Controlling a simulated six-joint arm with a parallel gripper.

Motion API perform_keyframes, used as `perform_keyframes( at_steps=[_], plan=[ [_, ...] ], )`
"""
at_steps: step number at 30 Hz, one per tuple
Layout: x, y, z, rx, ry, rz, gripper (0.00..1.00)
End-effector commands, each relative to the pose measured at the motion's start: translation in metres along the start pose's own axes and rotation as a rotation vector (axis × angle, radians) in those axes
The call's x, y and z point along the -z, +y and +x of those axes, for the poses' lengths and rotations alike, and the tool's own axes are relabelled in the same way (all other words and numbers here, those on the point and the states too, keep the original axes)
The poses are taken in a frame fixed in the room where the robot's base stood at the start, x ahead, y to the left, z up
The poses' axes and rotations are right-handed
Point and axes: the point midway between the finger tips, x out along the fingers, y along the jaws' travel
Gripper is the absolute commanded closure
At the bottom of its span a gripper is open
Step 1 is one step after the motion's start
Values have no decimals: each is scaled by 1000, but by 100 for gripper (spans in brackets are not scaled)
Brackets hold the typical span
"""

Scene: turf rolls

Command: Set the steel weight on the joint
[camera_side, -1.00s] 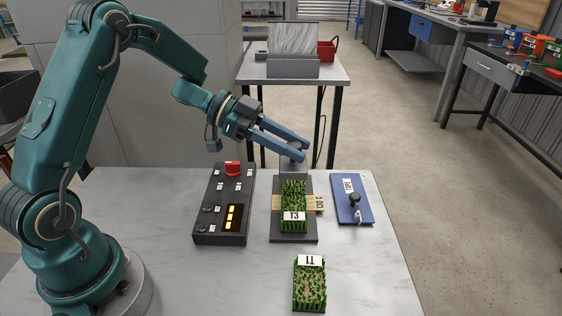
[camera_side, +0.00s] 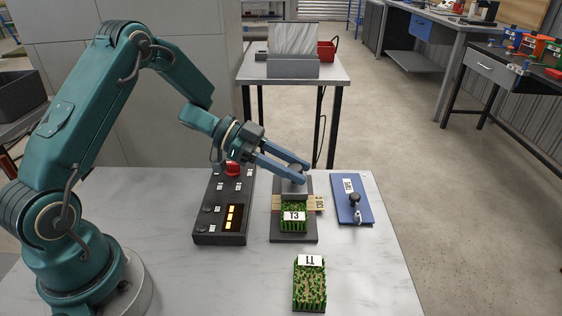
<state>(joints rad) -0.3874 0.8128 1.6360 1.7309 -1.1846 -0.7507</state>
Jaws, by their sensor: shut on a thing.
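My gripper (camera_side: 303,173) is shut on the steel weight (camera_side: 294,188), a grey metal piece held low over the far part of the turf roll T3. Whether the weight touches the turf I cannot tell. Turf roll T3 (camera_side: 293,219) is a green block with a white label, lying on a dark base plate (camera_side: 279,237). A tan, labelled strip (camera_side: 317,203) crosses the plate and shows on both sides of the turf. The weight and fingers hide the far part of the turf, and the joint itself is not clearly visible.
Turf roll T1 (camera_side: 309,287) lies on the pale table in front. A dark control box (camera_side: 218,226) with a red knob stands left of the plate. A blue board (camera_side: 349,212) with a dark-knobbed part lies to the right. The table's right edge is close beyond it.

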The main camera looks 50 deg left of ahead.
Motion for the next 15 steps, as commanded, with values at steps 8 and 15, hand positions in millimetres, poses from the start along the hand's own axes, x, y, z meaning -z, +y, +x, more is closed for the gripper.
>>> perform_keyframes(
  at_steps=[8, 15],
  plan=[
    [-2, 0, 1, 0, 0, 0, 32],
    [0, 0, 0, 0, 0, 1, 32]
  ],
)
